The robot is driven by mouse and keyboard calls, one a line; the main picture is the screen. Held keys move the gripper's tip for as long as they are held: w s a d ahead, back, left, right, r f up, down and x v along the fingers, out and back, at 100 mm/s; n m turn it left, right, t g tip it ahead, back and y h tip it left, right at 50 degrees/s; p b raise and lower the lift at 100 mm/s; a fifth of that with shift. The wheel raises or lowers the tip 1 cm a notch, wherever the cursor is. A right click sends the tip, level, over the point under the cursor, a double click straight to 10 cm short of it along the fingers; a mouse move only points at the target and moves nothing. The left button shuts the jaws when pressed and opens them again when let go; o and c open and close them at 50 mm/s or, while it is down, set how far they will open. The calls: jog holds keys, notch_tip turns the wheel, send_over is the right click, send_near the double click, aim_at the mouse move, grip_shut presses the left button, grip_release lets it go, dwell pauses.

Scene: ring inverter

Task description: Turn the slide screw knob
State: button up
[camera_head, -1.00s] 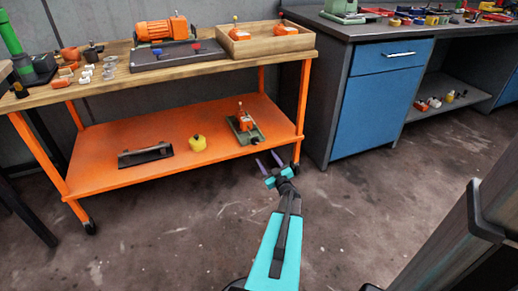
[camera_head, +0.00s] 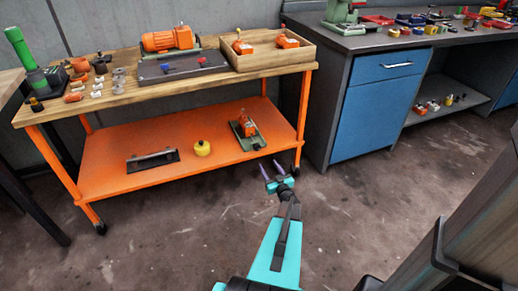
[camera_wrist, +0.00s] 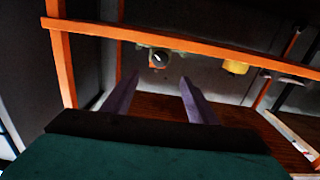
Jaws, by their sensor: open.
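A green slide device with an orange block (camera_head: 247,126) sits at the right end of the orange cart's lower shelf (camera_head: 110,160). In the wrist view a round dark knob (camera_wrist: 158,59) with a white mark shows on the device's greenish end, beside the orange rail. I take this for the slide screw knob; it is too small to make out clearly in the head view. My gripper (camera_head: 270,171) is in front of the shelf's right end, low and apart from the device. Its two purple fingers are open and empty, and in the wrist view the knob appears just beyond the gap between them (camera_wrist: 158,82).
A yellow container (camera_head: 202,148) and a black bracket (camera_head: 152,159) lie left of the device on the shelf. The cart's orange right leg (camera_head: 302,115) stands close to my gripper. A blue cabinet (camera_head: 375,110) stands to the right. The floor in front is clear.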

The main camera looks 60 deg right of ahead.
aim_at(258, 148)
jog(key=shift+w+d, duration=0.1)
jog(key=shift+w, duration=0.05)
jog(key=shift+b+x, duration=0.95)
jog(key=shift+x, duration=5.75)
jog(key=c, duration=1.1)
